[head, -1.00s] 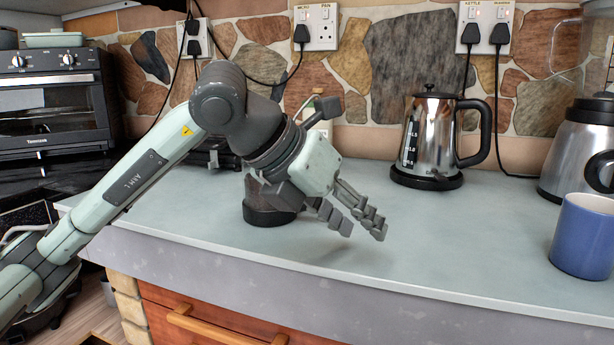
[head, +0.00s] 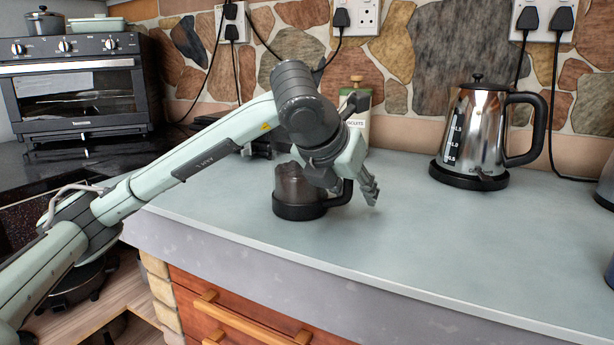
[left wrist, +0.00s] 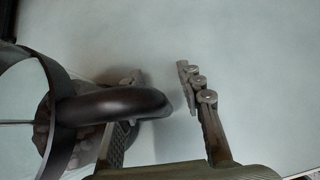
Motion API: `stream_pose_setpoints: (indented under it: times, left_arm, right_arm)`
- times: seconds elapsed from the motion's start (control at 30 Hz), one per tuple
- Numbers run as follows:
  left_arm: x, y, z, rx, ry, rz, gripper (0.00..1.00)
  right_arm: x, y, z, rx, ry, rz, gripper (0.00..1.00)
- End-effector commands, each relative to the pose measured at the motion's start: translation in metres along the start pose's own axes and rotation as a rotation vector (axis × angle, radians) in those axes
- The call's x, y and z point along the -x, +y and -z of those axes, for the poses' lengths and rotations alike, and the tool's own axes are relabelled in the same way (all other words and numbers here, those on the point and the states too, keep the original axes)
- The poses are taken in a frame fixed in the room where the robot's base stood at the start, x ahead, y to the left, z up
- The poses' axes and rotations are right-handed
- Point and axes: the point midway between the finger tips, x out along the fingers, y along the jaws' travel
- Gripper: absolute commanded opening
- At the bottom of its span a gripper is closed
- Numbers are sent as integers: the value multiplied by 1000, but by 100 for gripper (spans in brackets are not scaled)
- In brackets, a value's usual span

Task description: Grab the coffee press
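The coffee press (head: 299,203), a dark glass body with a black base and a black handle, stands upright on the counter, its upper part partly hidden by my arm. My left gripper (head: 368,192) is beside the handle side of the press, fingers pointing down. In the left wrist view, the coffee press (left wrist: 62,120) is at the left edge with its curved handle reaching right. My left gripper (left wrist: 161,74) is open there, fingers apart. The handle crosses in front of one finger; the other stands to its right with a gap. My right gripper is not in view.
A chrome kettle (head: 476,135) on a black base stands at the right. A biscuit canister (head: 358,118) is behind my gripper. A toaster oven (head: 80,90) is at the left.

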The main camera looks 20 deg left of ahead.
Motion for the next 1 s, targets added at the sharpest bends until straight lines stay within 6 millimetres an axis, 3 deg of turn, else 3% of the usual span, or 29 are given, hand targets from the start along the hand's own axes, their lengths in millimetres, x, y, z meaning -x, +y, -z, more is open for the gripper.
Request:
stream_pose_setpoints:
  times: [0.17,0.5,1.0]
  left_arm:
    - [0,0,0,0,-1,0,37]
    - [0,0,0,0,-1,1,0]
    - [2,0,-2,0,-6,1,0]
  right_arm:
    - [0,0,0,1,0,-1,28]
    - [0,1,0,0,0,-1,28]
    - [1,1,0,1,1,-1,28]
